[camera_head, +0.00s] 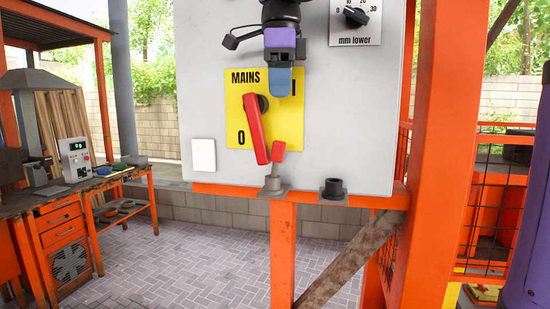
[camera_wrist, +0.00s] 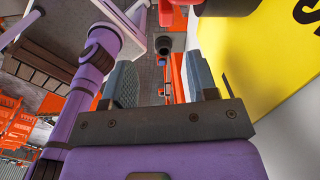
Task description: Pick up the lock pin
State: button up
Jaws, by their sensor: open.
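The lock pin (camera_head: 278,153) appears to be the small piece with a red head and grey shank. It stands upright in a grey socket (camera_head: 273,184) on the orange ledge below the panel, close by the red lever's lower end. My gripper (camera_head: 279,84) is in front of the yellow MAINS plate (camera_head: 290,135), above the lever and well above the pin. In the wrist view the two fingers (camera_wrist: 163,84) are apart, with nothing held between them. I cannot make out the pin for sure in the wrist view.
The red lever (camera_head: 256,130) slants down across the plate, between gripper and pin. An empty-looking black socket (camera_head: 334,188) sits right of the pin. A white tile (camera_head: 203,155) is at left, a dial (camera_head: 356,20) above right. An orange post (camera_head: 447,150) stands at right.

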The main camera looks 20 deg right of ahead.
aim_at(277, 141)
jog(key=shift+m, duration=0.9)
jog(key=f, duration=0.3)
jog(key=w+f, duration=0.1)
jog(key=f, duration=0.5)
jog(key=shift+w+f, duration=0.35)
jog(key=shift+w, duration=0.05)
grip_shut()
